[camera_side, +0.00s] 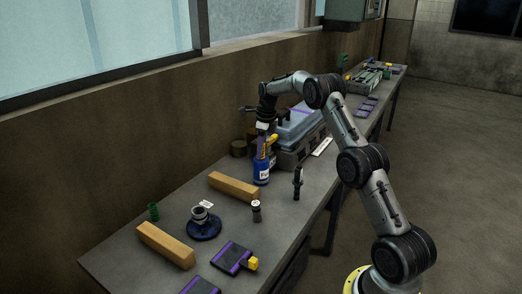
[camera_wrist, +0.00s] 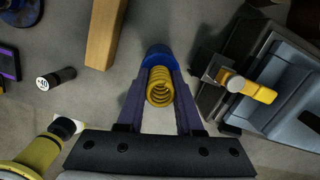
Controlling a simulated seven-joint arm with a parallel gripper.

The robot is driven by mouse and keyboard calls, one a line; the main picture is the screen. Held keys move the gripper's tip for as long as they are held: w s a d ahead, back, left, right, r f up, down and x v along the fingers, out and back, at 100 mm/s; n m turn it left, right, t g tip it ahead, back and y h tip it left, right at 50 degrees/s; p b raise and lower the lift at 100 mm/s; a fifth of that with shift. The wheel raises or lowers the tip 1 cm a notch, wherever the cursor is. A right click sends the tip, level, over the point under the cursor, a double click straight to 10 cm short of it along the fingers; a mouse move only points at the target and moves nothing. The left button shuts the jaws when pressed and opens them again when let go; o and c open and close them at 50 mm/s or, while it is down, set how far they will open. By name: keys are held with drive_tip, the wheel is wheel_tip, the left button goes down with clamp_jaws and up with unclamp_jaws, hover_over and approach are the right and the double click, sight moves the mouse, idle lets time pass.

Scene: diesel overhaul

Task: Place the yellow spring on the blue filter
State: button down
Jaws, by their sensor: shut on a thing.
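The yellow spring (camera_wrist: 160,88) is between the two fingers of my gripper (camera_wrist: 160,100), which is shut on it. In the wrist view I look along the coil, and the blue filter (camera_wrist: 157,54) shows just beyond it, nearly in line. In the side view the blue filter (camera_side: 261,174) stands upright on the bench, with my gripper (camera_side: 262,152) pointing down directly above it. The spring is mostly hidden by the fingers there. I cannot tell whether the spring touches the filter's top.
A wooden block (camera_side: 233,186) lies left of the filter, and a grey-blue machine casing (camera_side: 296,135) stands close behind it. A small black cylinder (camera_side: 256,211) and a dark upright part (camera_side: 297,184) stand nearer the bench's front edge. Another wooden block (camera_side: 166,245) lies further left.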

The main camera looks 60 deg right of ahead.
drive_tip(key=shift+f, duration=0.1)
drive_tip(key=c, duration=0.6)
unclamp_jaws()
drive_tip(key=shift+o, duration=0.2)
drive_tip(key=r, duration=0.4)
drive_tip(key=s+r, duration=0.1)
drive_tip(key=r, duration=0.7)
drive_tip(key=shift+s+d, duration=0.15)
drive_tip(key=shift+d, duration=0.05)
drive_tip(key=s+a+r+n+t, duration=0.1)
drive_tip(key=s+a+r+n, duration=0.5)
drive_tip(key=a+n, duration=0.3)
drive_tip(key=s+a+r+n+t, duration=0.1)
drive_tip(key=s+a+r+n, duration=0.45)
drive_tip(key=a, duration=0.55)
drive_tip(key=s+a+f+n, duration=0.2)
drive_tip(key=s+a+n, duration=0.1)
drive_tip(key=s+n, duration=0.3)
drive_tip(key=s+a+f+n+t, duration=0.1)
drive_tip(key=s+a+f+n, duration=0.2)
drive_tip(key=s+n, duration=0.3)
drive_tip(key=s+a+f+n+t, duration=0.1)
drive_tip(key=s+a+f+n, duration=0.2)
drive_tip(key=s, duration=0.6)
drive_tip(key=a+n, duration=0.2)
drive_tip(key=n, duration=0.1)
drive_tip(key=shift+s+a+f, duration=0.2)
drive_tip(key=shift+s+f, duration=0.05)
drive_tip(key=shift+s, duration=0.15)
